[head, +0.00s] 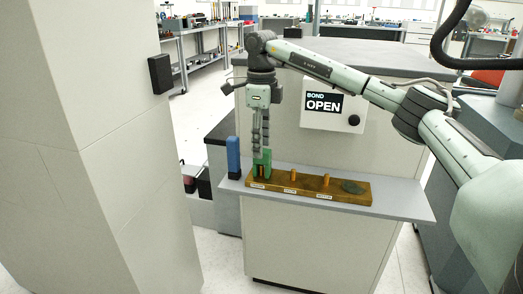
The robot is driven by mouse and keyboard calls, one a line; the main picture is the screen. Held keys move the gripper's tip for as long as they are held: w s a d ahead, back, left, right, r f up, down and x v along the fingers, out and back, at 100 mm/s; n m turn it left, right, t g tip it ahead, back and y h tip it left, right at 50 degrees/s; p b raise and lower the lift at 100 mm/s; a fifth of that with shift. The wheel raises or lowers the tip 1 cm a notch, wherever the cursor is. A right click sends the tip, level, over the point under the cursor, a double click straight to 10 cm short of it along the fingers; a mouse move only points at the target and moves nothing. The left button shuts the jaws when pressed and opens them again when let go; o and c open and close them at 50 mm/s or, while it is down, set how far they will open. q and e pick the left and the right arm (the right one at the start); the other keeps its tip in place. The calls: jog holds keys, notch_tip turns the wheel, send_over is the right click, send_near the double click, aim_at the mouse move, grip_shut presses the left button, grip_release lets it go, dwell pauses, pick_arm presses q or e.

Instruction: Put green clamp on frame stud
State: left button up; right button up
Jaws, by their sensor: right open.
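The green clamp (262,166) stands upright at the left end of the wooden board (310,193), over the leftmost stud. That stud is mostly hidden, with an orange-brown part showing low in the clamp. My right gripper (261,152) points straight down, with its open fingers at the top of the clamp. Whether the fingers touch the clamp is too small to tell. My left gripper is not in view.
The board lies on a grey shelf (400,207) and carries two bare pegs (291,180) and a dark green patch (353,187). A blue block (233,157) stands left of the clamp. A white box (331,104) reading "BOND OPEN" is behind.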

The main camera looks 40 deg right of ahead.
notch_tip(320, 180, up, 10)
jog(key=shift+f, duration=0.25)
